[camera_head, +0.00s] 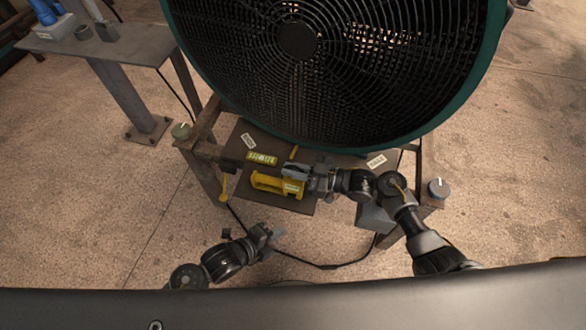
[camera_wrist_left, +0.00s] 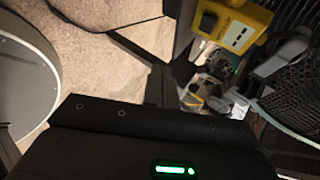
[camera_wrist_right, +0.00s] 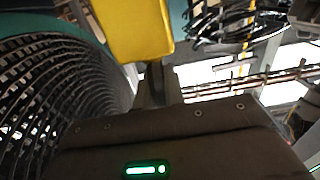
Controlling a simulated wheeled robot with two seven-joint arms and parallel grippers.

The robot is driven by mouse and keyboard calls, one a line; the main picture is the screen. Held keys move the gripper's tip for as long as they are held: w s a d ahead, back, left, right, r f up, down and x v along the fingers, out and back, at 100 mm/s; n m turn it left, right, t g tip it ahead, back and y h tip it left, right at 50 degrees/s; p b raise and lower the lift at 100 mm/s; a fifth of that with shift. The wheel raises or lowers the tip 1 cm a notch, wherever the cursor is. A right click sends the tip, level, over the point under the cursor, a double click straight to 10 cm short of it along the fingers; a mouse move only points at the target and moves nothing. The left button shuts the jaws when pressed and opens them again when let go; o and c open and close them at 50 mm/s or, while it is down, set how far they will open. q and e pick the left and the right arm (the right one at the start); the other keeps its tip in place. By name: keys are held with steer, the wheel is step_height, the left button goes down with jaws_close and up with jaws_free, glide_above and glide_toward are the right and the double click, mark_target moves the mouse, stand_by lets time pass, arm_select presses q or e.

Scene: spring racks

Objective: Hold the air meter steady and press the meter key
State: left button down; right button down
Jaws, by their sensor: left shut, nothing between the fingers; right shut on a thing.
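The yellow air meter (camera_head: 266,184) is at the shelf in front of the big fan. My right gripper (camera_head: 297,173) is shut on it from the right.
The big fan (camera_head: 298,42) with its green rim stands close behind the meter. Its stand carries a shelf (camera_head: 240,140) with white tags. A black cable loops over the floor. A table (camera_head: 105,42) stands upper left.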

mark_target(285, 206)
arm_select(q)
steer(key=shift+w+d, duration=0.45)
steer(key=shift+w, duration=0.95)
steer(key=shift+w+d, duration=0.45)
steer(key=shift+w, duration=0.95)
steer(key=shift+w+d, duration=0.45)
steer(key=shift+w, duration=0.95)
steer(key=shift+w, duration=0.15)
steer(key=shift+w+d, duration=0.15)
steer(key=shift+w, duration=0.1)
steer(key=shift+s, duration=0.4)
steer(key=s+a, duration=0.2)
steer(key=s, duration=0.3)
steer(key=shift+s, duration=0.35)
